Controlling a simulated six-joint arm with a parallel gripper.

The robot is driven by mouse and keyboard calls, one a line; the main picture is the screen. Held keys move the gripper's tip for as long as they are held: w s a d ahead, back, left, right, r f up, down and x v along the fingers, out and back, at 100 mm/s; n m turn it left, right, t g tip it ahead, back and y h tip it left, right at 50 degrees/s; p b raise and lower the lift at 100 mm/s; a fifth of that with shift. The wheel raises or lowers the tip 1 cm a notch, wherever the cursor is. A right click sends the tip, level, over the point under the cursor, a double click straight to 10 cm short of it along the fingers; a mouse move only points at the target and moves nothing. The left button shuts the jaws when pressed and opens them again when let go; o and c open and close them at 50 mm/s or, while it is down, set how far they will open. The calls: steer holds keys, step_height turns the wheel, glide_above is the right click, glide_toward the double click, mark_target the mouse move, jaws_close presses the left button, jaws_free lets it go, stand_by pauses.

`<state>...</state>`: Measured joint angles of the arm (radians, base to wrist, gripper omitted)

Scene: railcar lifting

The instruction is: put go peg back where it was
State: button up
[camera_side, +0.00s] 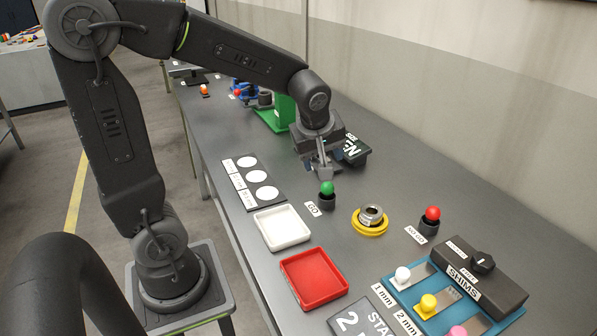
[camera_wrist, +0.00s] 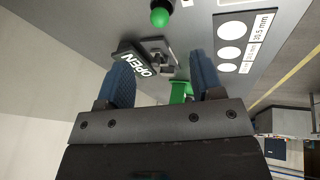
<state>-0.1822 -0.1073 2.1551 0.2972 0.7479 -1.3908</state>
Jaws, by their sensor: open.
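The go peg, with a green ball knob (camera_side: 327,188), stands upright in a dark holder (camera_side: 326,202) beside the GO label (camera_side: 313,209). My gripper (camera_side: 321,170) is just above and behind the green knob in the side view, apart from it as far as I can see. In the wrist view my gripper (camera_wrist: 162,70) has its two blue fingers spread with nothing between them. The green knob (camera_wrist: 160,16) shows at the top edge of that view, beyond the fingertips. The peg's shaft is hidden.
A yellow ring with a metal ring part (camera_side: 370,220) and a red-knobbed peg (camera_side: 432,214) stand to the right. A white tray (camera_side: 282,228), red tray (camera_side: 313,279) and SHIMS block (camera_side: 464,278) are nearer. An OPEN sign (camera_wrist: 132,58) stands behind my gripper.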

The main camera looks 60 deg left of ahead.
steer(key=s+d+r+m+t+h, duration=0.1)
steer(key=s+d+r+m, duration=0.1)
steer(key=s+d+m, duration=0.3)
steer(key=s+d+r+m+t+h, duration=0.1)
steer(key=s+d+r+m+h, duration=0.1)
steer(key=s+d+m, duration=0.3)
steer(key=s+m, duration=0.4)
steer(key=m, duration=0.2)
steer(key=shift+r, duration=0.15)
